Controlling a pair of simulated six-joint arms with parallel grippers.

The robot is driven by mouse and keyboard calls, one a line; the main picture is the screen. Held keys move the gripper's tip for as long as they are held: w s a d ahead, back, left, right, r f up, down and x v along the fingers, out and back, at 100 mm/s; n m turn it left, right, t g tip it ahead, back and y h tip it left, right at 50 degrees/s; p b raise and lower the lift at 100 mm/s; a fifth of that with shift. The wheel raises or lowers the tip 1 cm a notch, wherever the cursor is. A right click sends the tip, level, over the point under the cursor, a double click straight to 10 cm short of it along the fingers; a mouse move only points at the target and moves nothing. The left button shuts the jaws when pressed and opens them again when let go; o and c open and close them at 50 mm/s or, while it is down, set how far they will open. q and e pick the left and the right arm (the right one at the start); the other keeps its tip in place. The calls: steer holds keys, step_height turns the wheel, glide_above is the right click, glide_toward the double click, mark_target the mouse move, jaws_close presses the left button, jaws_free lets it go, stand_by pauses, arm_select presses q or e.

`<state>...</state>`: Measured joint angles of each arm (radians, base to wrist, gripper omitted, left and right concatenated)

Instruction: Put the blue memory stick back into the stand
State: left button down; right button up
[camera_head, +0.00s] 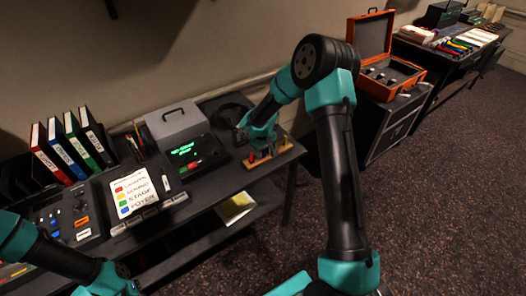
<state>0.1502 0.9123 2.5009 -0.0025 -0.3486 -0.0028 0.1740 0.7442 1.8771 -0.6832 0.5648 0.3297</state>
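A small wooden stand (260,163) sits near the right end of the desk, with a few small pieces on it, one of them red. My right gripper (258,146) reaches down from above, right at the stand, and covers part of it. Its fingers are too small and dark to tell whether they are open or shut, or whether they touch anything. I cannot make out the blue memory stick; it may be hidden at my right gripper. My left gripper (125,287) is low at the bottom left, in front of the desk, its fingers unclear.
Several binders (72,145) stand behind. Dark headphones (229,114) lie behind the stand. An orange case (372,38) stands open beyond.

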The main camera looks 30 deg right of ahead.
steer(key=shift+o, duration=0.2)
steer(key=shift+r, duration=0.15)
step_height(320, 180, up, 17)
stand_by(0.6)
stand_by(0.3)
